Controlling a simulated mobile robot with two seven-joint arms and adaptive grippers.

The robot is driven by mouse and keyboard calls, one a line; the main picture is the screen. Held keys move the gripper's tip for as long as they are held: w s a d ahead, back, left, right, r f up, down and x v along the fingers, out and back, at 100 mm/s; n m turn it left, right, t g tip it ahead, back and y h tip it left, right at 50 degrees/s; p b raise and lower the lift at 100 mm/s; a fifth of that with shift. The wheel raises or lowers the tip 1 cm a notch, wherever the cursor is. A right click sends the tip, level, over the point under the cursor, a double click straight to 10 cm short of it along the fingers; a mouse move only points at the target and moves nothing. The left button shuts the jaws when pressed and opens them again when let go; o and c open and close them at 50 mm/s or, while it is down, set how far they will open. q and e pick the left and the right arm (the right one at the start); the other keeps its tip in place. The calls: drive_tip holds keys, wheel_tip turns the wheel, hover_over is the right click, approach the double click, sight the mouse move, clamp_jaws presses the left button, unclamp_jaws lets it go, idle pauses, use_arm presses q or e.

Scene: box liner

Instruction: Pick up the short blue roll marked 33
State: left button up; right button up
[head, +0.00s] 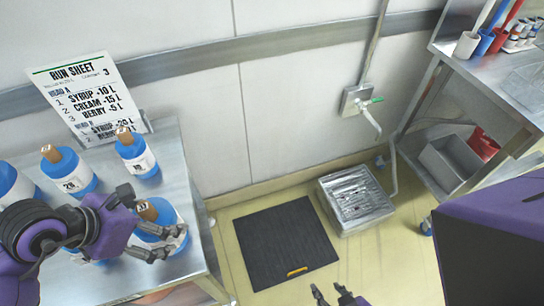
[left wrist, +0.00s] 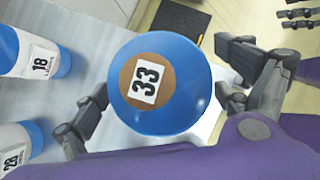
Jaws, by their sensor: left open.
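The short blue roll marked 33 (head: 165,212) stands on the metal table at the left, partly hidden by my left gripper (head: 150,228) in the head view. In the left wrist view the roll's blue end (left wrist: 190,95) faces the camera, with 33 on a brown core. My left gripper (left wrist: 163,96) is open, with one finger on each side of the roll; whether they touch it I cannot tell. My right gripper (head: 332,294) is low at the bottom of the head view, fingers apart and empty, away from the table.
Other blue rolls with white labels stand close by, one (head: 138,158) behind and another (head: 70,175) to the left. A run sheet (head: 90,95) stands at the table's back. A black mat (head: 285,243) and a metal floor basin (head: 355,200) lie to the right.

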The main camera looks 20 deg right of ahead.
use_arm(q)
drive_tip(key=c, duration=1.8)
drive_tip(key=shift+c, duration=1.1)
drive_tip(key=shift+r, duration=0.1)
